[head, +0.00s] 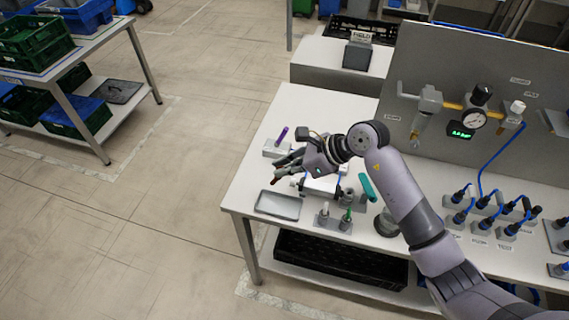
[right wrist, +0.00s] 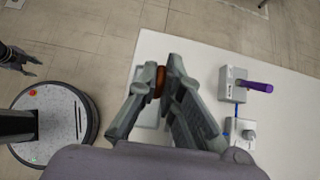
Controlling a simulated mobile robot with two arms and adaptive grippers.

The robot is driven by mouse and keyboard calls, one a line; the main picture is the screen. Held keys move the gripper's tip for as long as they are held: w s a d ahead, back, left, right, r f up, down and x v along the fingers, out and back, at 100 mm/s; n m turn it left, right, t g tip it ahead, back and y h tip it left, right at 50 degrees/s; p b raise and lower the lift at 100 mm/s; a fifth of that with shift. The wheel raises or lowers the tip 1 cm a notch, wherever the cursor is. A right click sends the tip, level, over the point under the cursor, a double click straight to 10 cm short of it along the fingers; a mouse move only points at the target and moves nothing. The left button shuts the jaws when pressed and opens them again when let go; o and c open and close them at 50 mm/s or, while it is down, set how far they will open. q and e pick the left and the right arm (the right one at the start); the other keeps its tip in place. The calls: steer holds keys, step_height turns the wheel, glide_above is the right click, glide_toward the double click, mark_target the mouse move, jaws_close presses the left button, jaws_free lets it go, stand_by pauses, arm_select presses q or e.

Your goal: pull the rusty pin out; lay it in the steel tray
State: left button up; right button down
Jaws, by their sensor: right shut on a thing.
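My right gripper (head: 276,175) is shut on the rusty pin (right wrist: 159,82), which shows as a short brown piece between the fingertips in the right wrist view. In the head view the pin's brown end (head: 274,181) shows at the fingertips, above the table near its left edge. The pin looks clear of any block. The steel tray (head: 278,206) lies flat and empty just below the gripper in the head view. It is partly hidden behind the fingers in the right wrist view (right wrist: 147,112). My left gripper (right wrist: 20,62) shows small at the left there, empty, fingers apart.
A purple pin (head: 282,134) stands in a grey block (head: 271,149) behind the gripper. A teal piece (head: 367,187) and a gauge panel (head: 480,80) are further right.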

step_height(320, 180, down, 9)
steer(key=b, duration=0.6)
steer(key=shift+r, duration=0.15)
steer(key=shift+r, duration=0.1)
steer(key=c, duration=1.7)
jaws_free()
steer(key=shift+o, duration=0.2)
